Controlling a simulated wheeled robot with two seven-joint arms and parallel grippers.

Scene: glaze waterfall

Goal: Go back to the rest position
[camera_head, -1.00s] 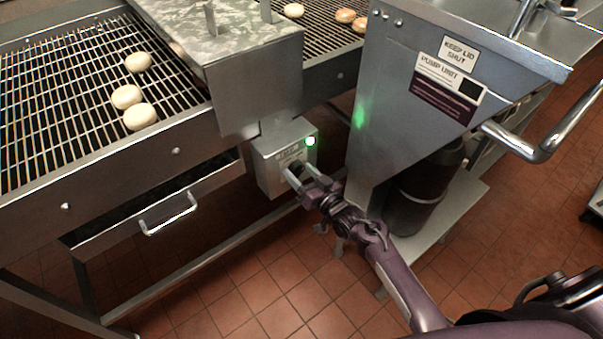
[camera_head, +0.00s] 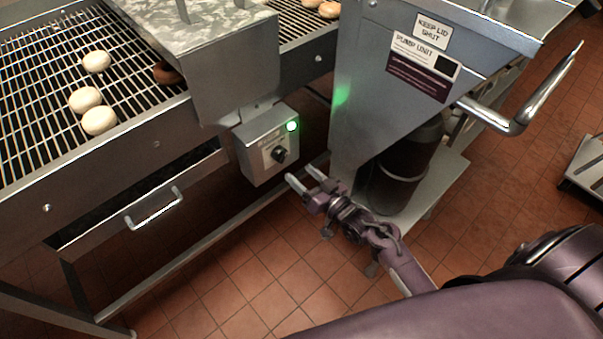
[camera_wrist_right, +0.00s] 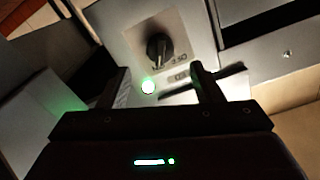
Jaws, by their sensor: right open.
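My right gripper (camera_head: 305,180) is open and empty, apart from the control box (camera_head: 267,145) and a little below and right of it in the head view. The box carries a dark knob (camera_head: 279,154) and a lit green lamp (camera_head: 292,126). In the right wrist view the knob (camera_wrist_right: 158,47) and green lamp (camera_wrist_right: 148,86) show beyond the two open fingers (camera_wrist_right: 160,85), with nothing between them. My left gripper is not in view.
A wire conveyor (camera_head: 40,110) with several pale round pieces is at left, above a drawer with a handle (camera_head: 155,208). The pump unit (camera_head: 375,110) stands close to my right gripper, with a bent metal handle (camera_head: 520,115). Tiled floor (camera_head: 270,285) lies open below.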

